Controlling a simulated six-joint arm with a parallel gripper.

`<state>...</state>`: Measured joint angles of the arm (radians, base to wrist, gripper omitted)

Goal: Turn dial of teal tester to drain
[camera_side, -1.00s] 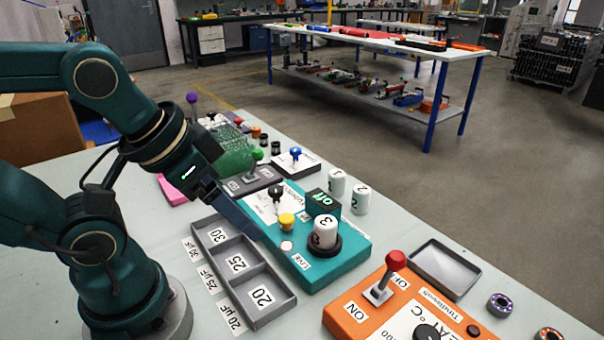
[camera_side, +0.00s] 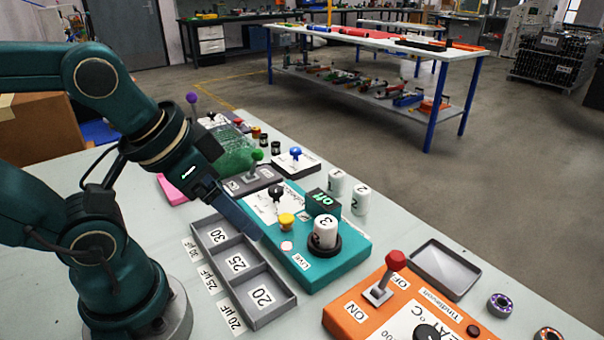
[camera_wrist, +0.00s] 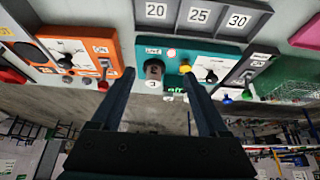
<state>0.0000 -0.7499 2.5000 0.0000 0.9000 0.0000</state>
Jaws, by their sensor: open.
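The teal tester (camera_side: 335,261) lies on the bench in the side view, with a lit green "off" display box (camera_side: 322,203). Its black dial (camera_side: 276,193) stands on a white printed plate towards the far end; it also shows in the wrist view (camera_wrist: 211,76). A yellow knob (camera_side: 286,221) and a white canister marked 3 (camera_side: 325,232), seated in a black ring, are on the tester. My gripper (camera_wrist: 159,73) is open and empty. In the side view its fingers hang beside the tester's near edge, apart from the dial.
A grey tray marked 30, 25 and 20 (camera_side: 270,322) lies close in front of the tester. An orange device with a red lever (camera_side: 395,260) stands to the right. White canisters (camera_side: 360,200) stand behind, and a grey lever box (camera_side: 254,178) is beyond the dial.

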